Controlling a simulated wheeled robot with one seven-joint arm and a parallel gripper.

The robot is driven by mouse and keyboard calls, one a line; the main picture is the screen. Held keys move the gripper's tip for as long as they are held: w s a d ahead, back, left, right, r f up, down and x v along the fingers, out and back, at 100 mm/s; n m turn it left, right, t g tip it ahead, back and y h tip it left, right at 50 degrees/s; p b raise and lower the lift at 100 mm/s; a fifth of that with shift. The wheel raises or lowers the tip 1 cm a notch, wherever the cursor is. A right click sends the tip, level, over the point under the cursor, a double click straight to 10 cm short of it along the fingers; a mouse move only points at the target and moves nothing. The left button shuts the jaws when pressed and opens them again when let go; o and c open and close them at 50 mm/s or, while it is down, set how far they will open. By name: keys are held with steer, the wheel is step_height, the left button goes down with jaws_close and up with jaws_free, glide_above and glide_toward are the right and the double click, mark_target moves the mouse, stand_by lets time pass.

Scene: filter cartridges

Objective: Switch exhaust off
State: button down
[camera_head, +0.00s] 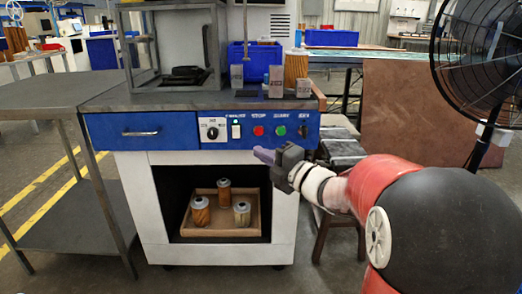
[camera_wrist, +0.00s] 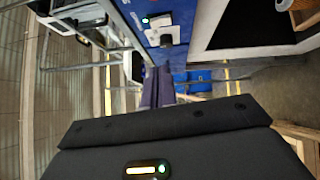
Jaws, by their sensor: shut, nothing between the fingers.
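The exhaust switch (camera_head: 236,131) is a small white rocker on the blue control panel (camera_head: 217,141), under a blurred label that seems to read "EXHAUST". In the wrist view a white switch plate (camera_wrist: 168,36) shows near the top, beside a lit green light (camera_wrist: 145,20). My gripper (camera_head: 262,155) is shut and empty, in front of the panel's lower edge, below and right of the switch. Its purple fingers (camera_wrist: 158,86) point toward the panel in the wrist view. I cannot tell whether they touch anything.
The panel also holds a black dial (camera_head: 212,132), a red button (camera_head: 258,131), a green button (camera_head: 281,131) and a dark knob (camera_head: 303,131). Below, a wooden tray (camera_head: 220,231) holds three cartridges in an open bay. A fan (camera_head: 480,50) stands at the right.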

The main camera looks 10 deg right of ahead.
mark_target(233, 130)
steer(key=shift+w+a+r+p, duration=0.25)
steer(key=shift+w+a, duration=0.35)
steer(key=shift+w, duration=1.1)
steer(key=shift+w+a+r+p, duration=0.2)
steer(key=shift+w+a, duration=0.35)
steer(key=shift+w, duration=1.15)
steer(key=shift+w+a+r+p, duration=0.25)
steer(key=shift+w+a, duration=0.35)
steer(key=shift+w, duration=1.1)
steer(key=shift+f, duration=0.1)
